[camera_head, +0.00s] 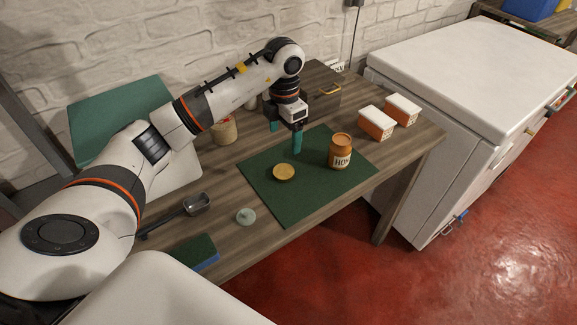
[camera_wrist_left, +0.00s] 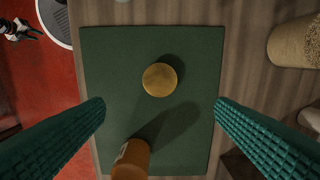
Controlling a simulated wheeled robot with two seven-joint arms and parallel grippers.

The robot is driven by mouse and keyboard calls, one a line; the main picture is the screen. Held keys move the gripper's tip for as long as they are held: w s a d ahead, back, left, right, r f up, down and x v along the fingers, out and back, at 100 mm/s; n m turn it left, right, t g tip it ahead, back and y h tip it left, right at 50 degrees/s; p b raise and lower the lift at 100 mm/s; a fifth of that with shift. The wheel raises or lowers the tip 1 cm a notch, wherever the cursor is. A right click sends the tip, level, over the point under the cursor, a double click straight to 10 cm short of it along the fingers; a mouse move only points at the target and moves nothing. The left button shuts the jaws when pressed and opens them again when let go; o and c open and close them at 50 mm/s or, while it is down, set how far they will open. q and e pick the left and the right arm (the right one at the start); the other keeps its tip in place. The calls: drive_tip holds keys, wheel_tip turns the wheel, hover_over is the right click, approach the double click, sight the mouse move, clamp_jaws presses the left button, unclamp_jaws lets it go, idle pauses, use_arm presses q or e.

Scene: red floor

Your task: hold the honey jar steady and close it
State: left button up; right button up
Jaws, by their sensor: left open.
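The honey jar (camera_head: 340,152), amber with a pale label, stands upright on the green mat (camera_head: 311,192). A round gold lid (camera_head: 284,172) lies flat on the mat, apart from the jar. My left gripper (camera_head: 285,138) points down above the mat, open and empty, behind the lid and left of the jar. In the left wrist view the lid (camera_wrist_left: 160,79) shows between and beyond the teal fingers (camera_wrist_left: 160,107). The jar (camera_wrist_left: 131,160) is at the bottom, partly cut off. What seems to be my right gripper (camera_wrist_left: 20,31) shows small at that view's top left; its jaws are unclear.
Two white-and-orange tubs (camera_head: 376,123) stand right of the mat. A beige canister (camera_head: 224,130) stands behind left. A small pale knob-like item (camera_head: 245,216), a metal scoop (camera_head: 197,204) and a green-blue sponge (camera_head: 196,252) lie left and in front. A white chest (camera_head: 455,80) stands right.

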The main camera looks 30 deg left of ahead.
use_arm(q)
drive_tip(key=p, duration=0.1)
hover_over(284, 171)
wheel_tip(284, 171, down, 6)
drive_tip(key=shift+w+f, duration=0.1)
drive_tip(key=shift+f, duration=0.25)
use_arm(e)
drive_tip(key=shift+s+r, duration=0.45)
drive_tip(key=shift+s, duration=0.05)
use_arm(q)
wheel_tip(284, 171, down, 5)
drive_tip(key=shift+a+f+p, duration=0.1)
drive_tip(key=shift+p, duration=0.45)
use_arm(e)
drive_tip(key=shift+s+r, duration=0.2)
drive_tip(key=shift+r, duration=0.35)
use_arm(q)
drive_tip(key=c, duration=1.1)
